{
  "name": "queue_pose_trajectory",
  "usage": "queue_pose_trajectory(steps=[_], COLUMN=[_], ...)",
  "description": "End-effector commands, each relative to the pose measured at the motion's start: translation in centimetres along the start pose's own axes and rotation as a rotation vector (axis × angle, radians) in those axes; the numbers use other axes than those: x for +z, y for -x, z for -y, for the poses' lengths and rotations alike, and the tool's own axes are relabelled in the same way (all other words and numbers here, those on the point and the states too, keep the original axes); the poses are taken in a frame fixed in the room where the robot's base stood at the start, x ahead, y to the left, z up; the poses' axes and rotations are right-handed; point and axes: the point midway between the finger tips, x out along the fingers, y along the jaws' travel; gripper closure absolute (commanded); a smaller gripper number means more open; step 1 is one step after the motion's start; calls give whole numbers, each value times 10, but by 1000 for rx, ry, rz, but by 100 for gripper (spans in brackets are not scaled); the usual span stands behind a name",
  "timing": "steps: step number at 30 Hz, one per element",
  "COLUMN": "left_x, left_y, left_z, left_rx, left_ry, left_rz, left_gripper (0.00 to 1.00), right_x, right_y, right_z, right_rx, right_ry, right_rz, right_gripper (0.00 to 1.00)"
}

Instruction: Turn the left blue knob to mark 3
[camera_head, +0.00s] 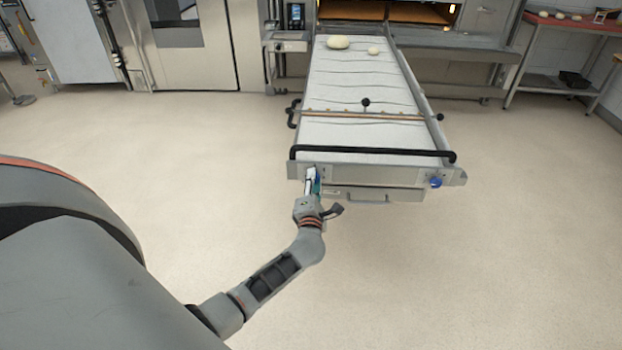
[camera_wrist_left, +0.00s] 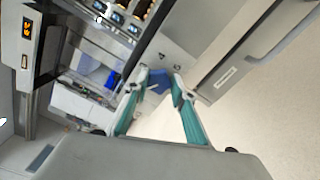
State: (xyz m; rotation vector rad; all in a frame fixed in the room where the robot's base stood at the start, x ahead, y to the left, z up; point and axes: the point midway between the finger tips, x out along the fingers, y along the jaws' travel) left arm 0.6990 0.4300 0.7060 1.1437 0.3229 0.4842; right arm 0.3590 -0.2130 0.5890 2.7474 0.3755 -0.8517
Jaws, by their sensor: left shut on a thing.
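The left blue knob (camera_wrist_left: 158,83) sits on the front panel of the loader, between my fingertips in the left wrist view. My left gripper (camera_wrist_left: 160,86) has teal fingers closed around it, one on each side. In the head view my left gripper (camera_head: 312,184) is at the left end of the front panel (camera_head: 375,176) and hides the knob there. A second blue knob (camera_head: 436,182) is at the panel's right end, untouched. My right gripper is not in view.
The loader's white cloth bed (camera_head: 362,100) reaches back to the oven, with two dough pieces (camera_head: 338,42) at its far end. A black bar (camera_head: 372,154) runs above the panel. A drawer (camera_head: 368,195) is below it. The floor on both sides is clear.

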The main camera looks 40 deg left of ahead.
Motion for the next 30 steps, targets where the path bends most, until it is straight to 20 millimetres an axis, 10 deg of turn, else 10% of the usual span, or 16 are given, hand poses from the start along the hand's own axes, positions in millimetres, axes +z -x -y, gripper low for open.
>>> queue_pose_trajectory(steps=[30], left_x=[0], left_y=[1], left_z=[-1], left_rx=[-2], left_ry=[-888], left_rz=[1], left_gripper=[97], right_x=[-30], right_y=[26], right_z=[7], right_rx=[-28], right_ry=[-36], right_rz=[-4], right_gripper=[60])
